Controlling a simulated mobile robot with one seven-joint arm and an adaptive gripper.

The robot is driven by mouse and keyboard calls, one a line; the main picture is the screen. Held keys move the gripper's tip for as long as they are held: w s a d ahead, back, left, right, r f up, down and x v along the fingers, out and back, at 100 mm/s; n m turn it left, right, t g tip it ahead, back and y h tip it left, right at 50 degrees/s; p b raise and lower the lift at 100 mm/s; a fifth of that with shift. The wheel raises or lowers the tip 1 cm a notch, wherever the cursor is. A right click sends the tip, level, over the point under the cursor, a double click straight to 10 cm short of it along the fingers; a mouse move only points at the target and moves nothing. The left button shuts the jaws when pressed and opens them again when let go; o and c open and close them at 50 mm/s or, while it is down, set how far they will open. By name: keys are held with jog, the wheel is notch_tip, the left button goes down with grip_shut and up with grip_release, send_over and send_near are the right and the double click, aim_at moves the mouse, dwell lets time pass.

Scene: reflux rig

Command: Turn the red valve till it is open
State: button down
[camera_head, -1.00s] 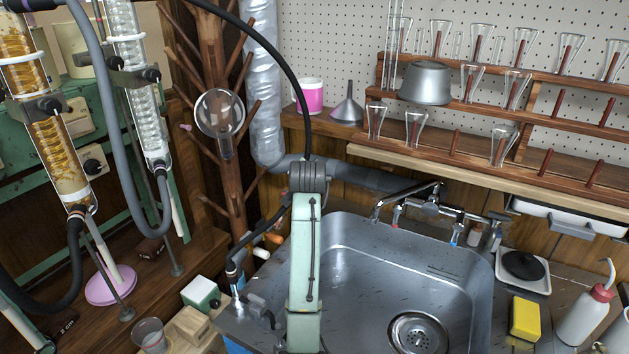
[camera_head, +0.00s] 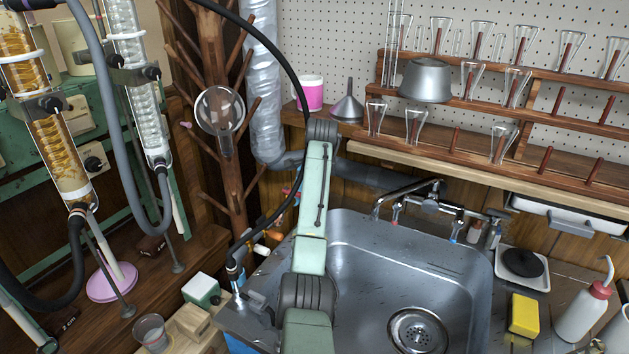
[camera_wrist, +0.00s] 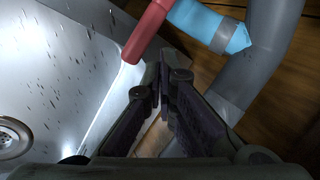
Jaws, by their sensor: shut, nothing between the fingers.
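The red valve handle (camera_wrist: 149,32) shows at the top of the wrist view, slanting down to the left with its lower end near the sink's edge. A light blue part (camera_wrist: 205,22) and a thick grey pipe (camera_wrist: 262,60) lie to its right. My gripper (camera_wrist: 165,70) is shut and empty, its fingertips just below and right of the red handle. I cannot tell whether they touch it. In the head view my gripper is hidden behind my arm, and I cannot make out the valve clearly there.
The steel sink (camera_head: 365,255) lies right of my arm, with a tap (camera_head: 430,200) at its back. Glassware racks (camera_head: 470,105) stand behind. A wooden tree stand (camera_head: 225,185) holding a flask (camera_head: 220,112) is to the left. A yellow sponge (camera_head: 523,315) lies on the right counter.

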jog(key=shift+s+a+f, duration=0.2)
jog(key=shift+a+f, duration=0.1)
jog(key=shift+f, duration=0.3)
jog(key=shift+s+a+f, duration=0.15)
jog(key=shift+a+f, duration=0.1)
jog(key=shift+f, duration=0.4)
jog(key=shift+s+a+f, duration=0.2)
jog(key=shift+a+f, duration=0.1)
jog(key=shift+f, duration=0.3)
jog(key=shift+s+a, duration=1.8)
jog(key=shift+a, duration=1.65)
jog(key=r, duration=0.2)
jog(key=d+r, duration=0.1)
jog(key=r, duration=0.1)
jog(key=shift+r, duration=0.3)
